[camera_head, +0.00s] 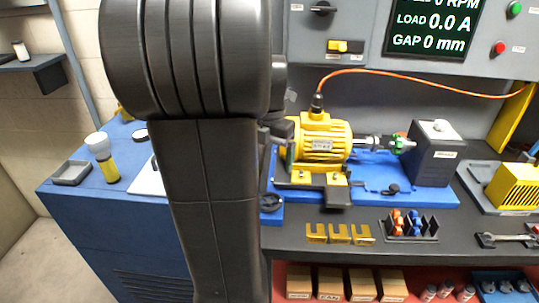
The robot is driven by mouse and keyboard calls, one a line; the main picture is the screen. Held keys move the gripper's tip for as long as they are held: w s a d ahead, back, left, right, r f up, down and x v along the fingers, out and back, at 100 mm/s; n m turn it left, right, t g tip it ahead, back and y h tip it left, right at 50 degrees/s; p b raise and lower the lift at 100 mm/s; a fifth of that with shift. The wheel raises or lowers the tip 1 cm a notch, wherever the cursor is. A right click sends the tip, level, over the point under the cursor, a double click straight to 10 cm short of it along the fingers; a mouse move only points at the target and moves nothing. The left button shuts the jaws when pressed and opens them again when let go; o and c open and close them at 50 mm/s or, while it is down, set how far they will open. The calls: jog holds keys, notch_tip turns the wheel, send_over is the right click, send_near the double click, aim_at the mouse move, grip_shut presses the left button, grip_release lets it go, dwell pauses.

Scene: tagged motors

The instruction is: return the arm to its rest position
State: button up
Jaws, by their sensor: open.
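My arm (215,200) fills the left-centre of the view as large dark links, from the top edge down to the bottom edge. A smaller dark part of it (278,80) shows at its right side. The arm hides the left end of the plate.
A dark grey box (432,158) stands right of the motor. Yellow shims (340,234) and a small rack (411,228) lie on the dark bench (290,238). A control panel (370,45) stands behind.

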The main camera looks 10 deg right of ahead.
notch_tip(320, 180, down, 14)
jog(key=shift+r, duration=0.1)
dwell(0.6)
